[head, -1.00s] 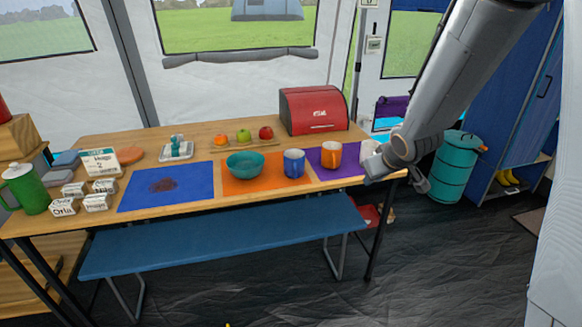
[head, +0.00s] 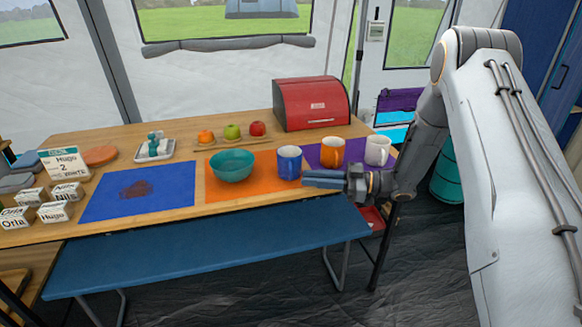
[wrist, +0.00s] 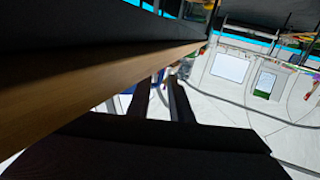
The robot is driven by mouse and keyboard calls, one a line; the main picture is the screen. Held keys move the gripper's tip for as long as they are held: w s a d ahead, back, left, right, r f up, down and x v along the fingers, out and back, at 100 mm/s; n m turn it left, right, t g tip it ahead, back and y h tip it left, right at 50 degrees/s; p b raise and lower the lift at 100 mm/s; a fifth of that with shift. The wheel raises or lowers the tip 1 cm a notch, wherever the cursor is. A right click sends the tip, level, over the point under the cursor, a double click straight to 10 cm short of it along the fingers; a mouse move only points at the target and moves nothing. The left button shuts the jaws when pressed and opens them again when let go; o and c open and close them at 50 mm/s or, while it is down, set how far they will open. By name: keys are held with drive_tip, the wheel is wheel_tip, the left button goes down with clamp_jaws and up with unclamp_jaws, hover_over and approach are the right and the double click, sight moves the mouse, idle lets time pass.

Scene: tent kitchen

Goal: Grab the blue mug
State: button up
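The blue mug (head: 289,162) stands upright at the right end of the orange mat (head: 222,190), near the table's front edge, in the head view. My gripper (head: 306,179) is low and just right of the mug, its fingers pointing left. It appears empty; whether a fingertip touches the mug I cannot tell. In the wrist view the two dark fingers of my gripper (wrist: 163,88) are apart with a gap between them. A small blue patch shows near their tips there, too little to identify surely.
An orange mug (head: 331,151) and a white mug (head: 377,150) stand right of the blue mug. A teal bowl (head: 232,166) is close on its left. A red bread box (head: 311,104) stands behind. The wooden table edge runs beside my gripper; a blue bench (head: 205,252) is below.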

sight(291, 177)
drive_tip(key=a, duration=0.6)
drive_tip(key=shift+w+a+r+p, duration=0.2)
drive_tip(key=shift+w+p, duration=0.05)
drive_tip(key=shift+p, duration=0.15)
clamp_jaws()
